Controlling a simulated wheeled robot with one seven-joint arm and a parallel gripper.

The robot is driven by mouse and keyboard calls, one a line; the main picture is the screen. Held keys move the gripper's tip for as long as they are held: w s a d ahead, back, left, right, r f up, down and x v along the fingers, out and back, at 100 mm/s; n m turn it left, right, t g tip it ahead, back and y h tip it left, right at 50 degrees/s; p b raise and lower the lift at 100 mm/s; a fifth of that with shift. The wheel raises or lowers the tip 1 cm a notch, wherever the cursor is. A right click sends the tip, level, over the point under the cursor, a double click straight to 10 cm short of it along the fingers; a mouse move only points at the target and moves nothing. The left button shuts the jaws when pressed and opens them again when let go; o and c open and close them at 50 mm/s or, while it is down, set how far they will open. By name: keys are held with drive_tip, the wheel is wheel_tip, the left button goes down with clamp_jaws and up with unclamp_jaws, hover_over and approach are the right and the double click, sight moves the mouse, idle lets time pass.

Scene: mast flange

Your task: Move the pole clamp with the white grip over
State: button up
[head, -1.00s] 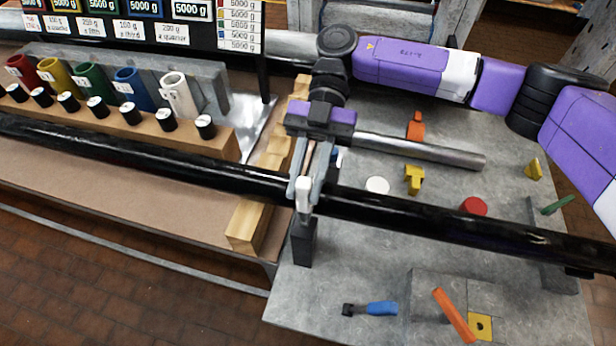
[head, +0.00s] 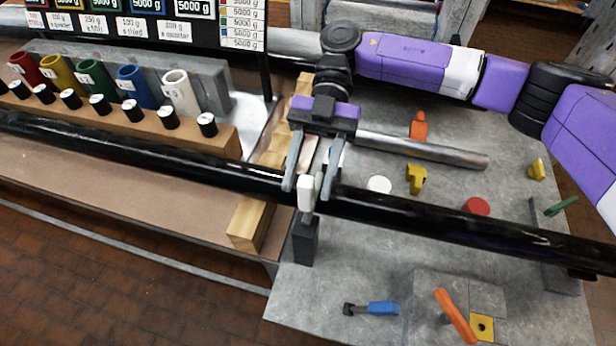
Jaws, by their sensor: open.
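The white grip (head: 306,192) of the pole clamp stands upright at the long black pole (head: 430,222), in the middle of the head view. The rest of the clamp is hard to make out; a dark upright block (head: 305,242) shows just below the grip, and I cannot tell whether it belongs to the clamp. My gripper (head: 307,190) points down at the pole and is open. Its two grey fingers stand on either side of the white grip, with a visible gap to it, especially on the right.
A grey metal rod (head: 425,150) juts right behind my gripper. Red, yellow, green, blue and white cups (head: 180,93) stand at the left behind black-and-white knobs. The grey table (head: 350,280) carries a blue-handled piece (head: 382,308), an orange lever (head: 455,316) and a red disc (head: 477,206).

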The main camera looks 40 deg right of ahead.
drive_tip(key=b+v, duration=0.2)
drive_tip(key=v, duration=0.5)
idle(0.4)
